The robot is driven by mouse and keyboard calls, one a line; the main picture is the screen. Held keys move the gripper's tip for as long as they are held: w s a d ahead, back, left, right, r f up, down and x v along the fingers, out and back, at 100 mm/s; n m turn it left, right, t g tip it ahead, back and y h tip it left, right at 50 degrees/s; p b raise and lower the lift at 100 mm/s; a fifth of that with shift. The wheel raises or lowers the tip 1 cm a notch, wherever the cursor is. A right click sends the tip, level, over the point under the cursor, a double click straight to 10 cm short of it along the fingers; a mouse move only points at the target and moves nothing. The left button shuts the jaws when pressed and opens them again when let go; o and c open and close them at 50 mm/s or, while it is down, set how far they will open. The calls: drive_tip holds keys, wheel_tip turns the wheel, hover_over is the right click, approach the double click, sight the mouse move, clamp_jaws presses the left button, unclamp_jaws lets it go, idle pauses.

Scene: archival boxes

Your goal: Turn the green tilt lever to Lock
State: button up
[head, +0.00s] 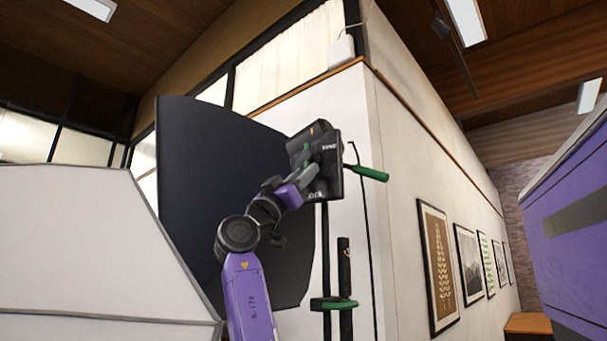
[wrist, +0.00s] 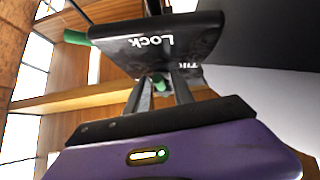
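A black box-shaped head (head: 328,184) stands on a dark upright post in the head view. It also shows in the wrist view (wrist: 130,52), with white LOCK and TILT lettering. A green bar handle (head: 370,173) juts from its right side, and its end shows at the left of the wrist view (wrist: 76,38). A small green part (wrist: 160,84) sits between my fingers. My gripper (head: 311,160) is at the face of the head, partly covering it. Its fingers (wrist: 160,80) look apart, with the green part between them. Contact cannot be seen.
A second green handle (head: 333,303) is lower on the post. A large dark panel (head: 205,180) stands behind my arm. A white wall with framed pictures (head: 441,265) runs back at the right. A purple and grey cabinet-like body (head: 580,245) is at the right edge.

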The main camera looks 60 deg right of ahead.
idle(0.3)
drive_tip(key=b+v, duration=0.3)
drive_tip(key=v, duration=0.4)
drive_tip(key=shift+a+f, duration=0.25)
drive_tip(key=shift+a, duration=0.05)
idle(0.4)
